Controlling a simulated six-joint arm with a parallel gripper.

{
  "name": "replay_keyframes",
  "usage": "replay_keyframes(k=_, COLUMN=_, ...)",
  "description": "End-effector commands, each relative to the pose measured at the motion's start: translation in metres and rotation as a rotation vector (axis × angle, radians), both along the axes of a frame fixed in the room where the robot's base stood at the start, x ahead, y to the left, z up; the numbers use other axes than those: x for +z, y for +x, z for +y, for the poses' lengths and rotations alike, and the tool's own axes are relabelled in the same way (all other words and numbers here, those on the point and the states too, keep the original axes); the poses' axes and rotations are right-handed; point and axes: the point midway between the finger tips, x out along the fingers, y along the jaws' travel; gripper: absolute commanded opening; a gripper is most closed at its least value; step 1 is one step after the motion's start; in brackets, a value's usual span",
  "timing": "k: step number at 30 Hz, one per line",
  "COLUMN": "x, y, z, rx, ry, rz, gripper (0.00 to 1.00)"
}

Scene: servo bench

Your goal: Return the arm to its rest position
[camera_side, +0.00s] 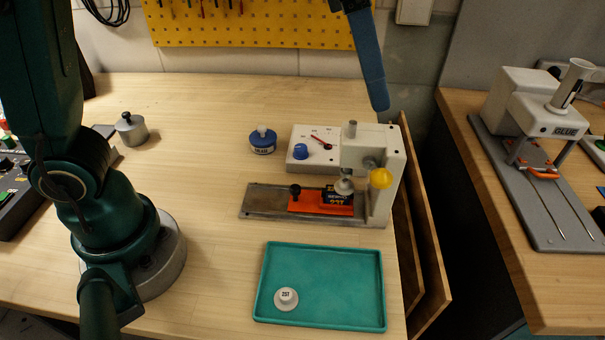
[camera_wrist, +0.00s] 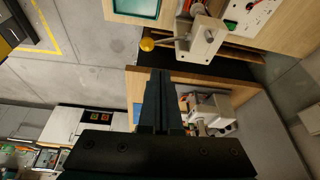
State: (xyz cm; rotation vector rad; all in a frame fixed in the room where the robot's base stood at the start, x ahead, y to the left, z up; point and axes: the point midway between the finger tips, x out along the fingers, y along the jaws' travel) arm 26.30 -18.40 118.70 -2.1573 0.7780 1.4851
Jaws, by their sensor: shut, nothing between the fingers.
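My gripper (camera_side: 380,104) hangs into the top of the side view, its blue fingers pointing down and slightly right. The rest of its upper part is cut off by the frame's top edge. In the wrist view my gripper (camera_wrist: 160,75) is shut and its fingers are together with nothing between them. It is clear of the bench objects. The white press (camera_side: 385,165) with a yellow knob (camera_side: 381,178) stands below it in the side view. It also shows at the top of the wrist view (camera_wrist: 205,40).
A green tray (camera_side: 340,309) holds a white round piece (camera_side: 286,298). An orange holder (camera_side: 305,200) with a dark blue servo (camera_side: 340,203) sits on the press's base. A blue-lidded jar (camera_side: 263,142) and a metal weight (camera_side: 131,128) stand behind. A glue machine (camera_side: 555,120) is on the right bench.

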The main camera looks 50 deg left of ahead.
Motion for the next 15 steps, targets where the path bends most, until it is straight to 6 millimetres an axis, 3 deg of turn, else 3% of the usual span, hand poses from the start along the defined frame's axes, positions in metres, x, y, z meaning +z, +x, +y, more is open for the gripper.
replay_keyframes(k=3, x=0.010, y=-0.013, z=0.038, rx=0.111, ry=-0.012, rz=-0.038, gripper=0.00)
replay_keyframes(k=7, x=0.005, y=-0.032, z=0.075, rx=0.250, ry=-0.023, rz=-0.071, gripper=0.00)
replay_keyframes(k=15, x=-0.039, y=-0.078, z=0.126, rx=0.521, ry=-0.042, rz=-0.122, gripper=0.00)
